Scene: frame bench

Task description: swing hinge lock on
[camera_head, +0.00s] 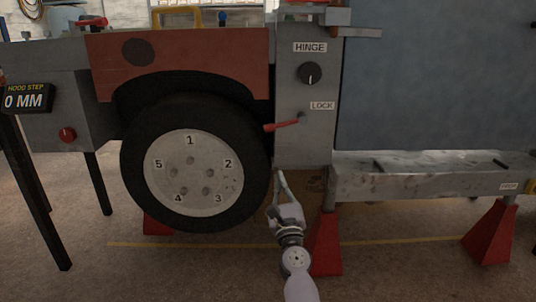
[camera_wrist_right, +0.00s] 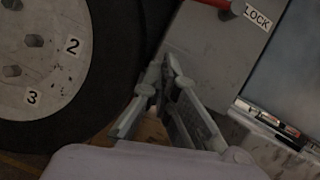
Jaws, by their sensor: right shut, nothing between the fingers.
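The hinge lock is a small red lever (camera_head: 283,125) on the grey post panel (camera_head: 291,152), just below the LOCK label (camera_head: 322,105). It points left and slightly down from its pivot. In the right wrist view the lever's red end (camera_wrist_right: 222,4) shows at the top edge, beside the LOCK label (camera_wrist_right: 257,17). My right gripper (camera_head: 280,174) is below the lever, near the panel's lower edge, and apart from it. It also shows in the right wrist view (camera_wrist_right: 168,62), shut and empty. My left gripper is not in view.
A black HINGE knob (camera_head: 310,73) sits above the lever. The wheel (camera_head: 247,125) stands close left of the panel. A grey sill (camera_head: 420,184) juts out at right, and a red stand (camera_head: 327,245) is beside my right arm.

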